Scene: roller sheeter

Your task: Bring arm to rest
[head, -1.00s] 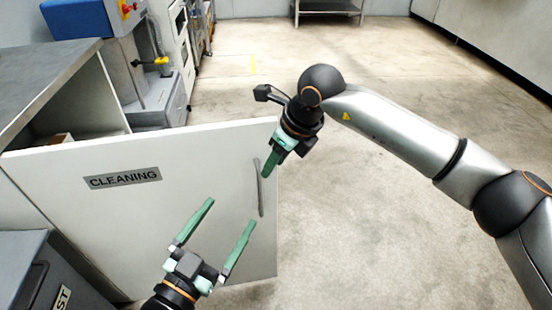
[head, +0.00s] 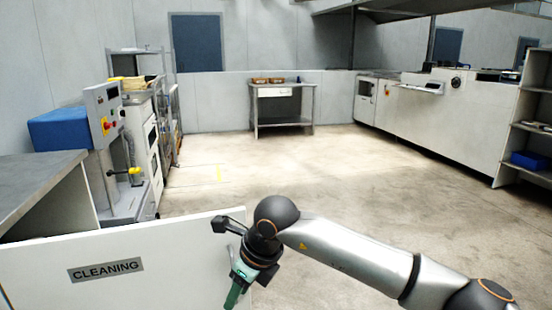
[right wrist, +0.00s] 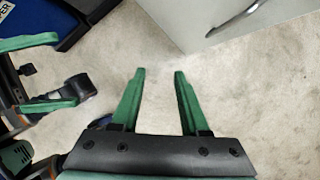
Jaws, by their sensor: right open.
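My right gripper (head: 236,292) hangs down beside the free end of the open cabinet door at the bottom of the head view. In the right wrist view its two green fingers (right wrist: 158,75) are apart with only bare floor between them, so it is open and empty. My left gripper is out of the head view. Green fingers at the left edge of the right wrist view (right wrist: 45,75) are my left gripper's, apart from each other with nothing seen between them.
The white door labelled CLEANING (head: 150,265) stands open at the lower left; its handle (right wrist: 236,18) shows in the right wrist view. A grey counter (head: 35,185) and a blue-topped machine (head: 75,130) stand left. A table (head: 283,105) stands far back. The middle floor is clear.

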